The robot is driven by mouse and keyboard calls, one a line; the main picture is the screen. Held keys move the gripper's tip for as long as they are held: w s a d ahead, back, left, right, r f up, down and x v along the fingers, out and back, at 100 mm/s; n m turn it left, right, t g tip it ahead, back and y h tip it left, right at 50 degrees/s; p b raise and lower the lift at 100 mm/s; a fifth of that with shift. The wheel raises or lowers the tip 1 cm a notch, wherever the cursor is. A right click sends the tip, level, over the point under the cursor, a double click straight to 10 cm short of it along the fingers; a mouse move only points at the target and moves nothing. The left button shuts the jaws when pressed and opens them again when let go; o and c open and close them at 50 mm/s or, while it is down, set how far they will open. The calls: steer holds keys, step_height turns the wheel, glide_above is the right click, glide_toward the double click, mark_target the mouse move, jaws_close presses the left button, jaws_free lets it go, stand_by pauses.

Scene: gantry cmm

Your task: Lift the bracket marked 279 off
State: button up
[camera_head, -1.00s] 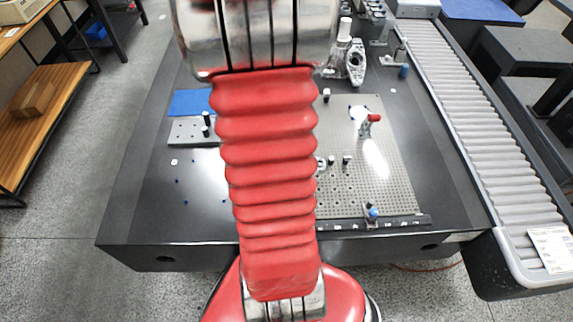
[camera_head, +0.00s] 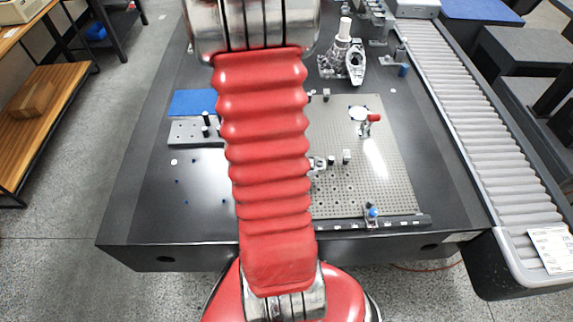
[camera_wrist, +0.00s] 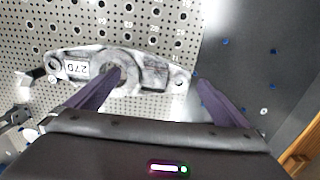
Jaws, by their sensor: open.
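A silvery cast bracket (camera_wrist: 143,68) lies on the perforated plate in the wrist view. Its white label reads 27 and a last digit that I cannot make out surely. My gripper (camera_wrist: 159,78) is open over it, its two dark purple fingers apart. The left finger overlaps the bracket's middle in the picture, and the right finger is just past its right end. I cannot tell whether either finger touches it. In the head view my red arm hides the gripper and most or all of the bracket.
The perforated plate (camera_head: 390,185) lies on a dark table (camera_head: 440,185). A casting (camera_head: 355,65) stands behind. A roller conveyor (camera_head: 480,130) runs along the right.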

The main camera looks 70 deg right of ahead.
steer(key=shift+c, duration=0.4)
steer(key=c, duration=1.5)
steer(key=shift+o, duration=0.2)
steer(key=shift+r, duration=0.1)
step_height(320, 180, up, 10)
stand_by(0.3)
